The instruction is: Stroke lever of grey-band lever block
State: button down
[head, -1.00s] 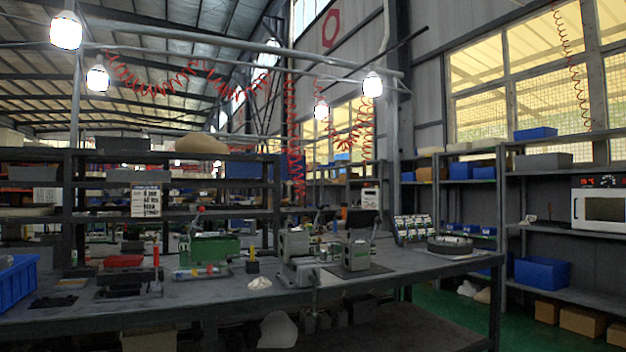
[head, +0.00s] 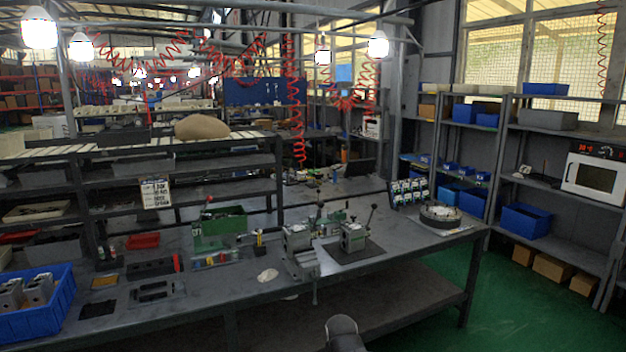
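A grey valve block (head: 354,237) stands on a dark mat (head: 372,252) right of the workbench's middle in the head view. A thin lever with a dark knob (head: 373,208) rises from its right side and leans right. A grey band is too small to make out, so I cannot tell if this is the grey-band lever block. My gripper is not in view. A rounded grey part, likely of my arm (head: 343,333), shows at the bottom edge, below the bench front and well apart from the block.
A grey vise-like fixture (head: 299,252) stands just left of the mat. A round dark turntable (head: 441,217) is to the right. A green crate (head: 222,222) and a blue bin (head: 40,318) holding grey parts are left. Green floor (head: 420,330) is open at the right.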

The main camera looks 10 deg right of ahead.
aim_at(321, 205)
jog(key=i, duration=0.65)
jog(key=u, duration=0.65)
jog(key=i, duration=1.6)
jog(key=u, duration=0.85)
jog(key=k, duration=0.85)
jog(key=u, duration=0.2)
jog(key=i, duration=0.9)
jog(key=z, duration=0.1)
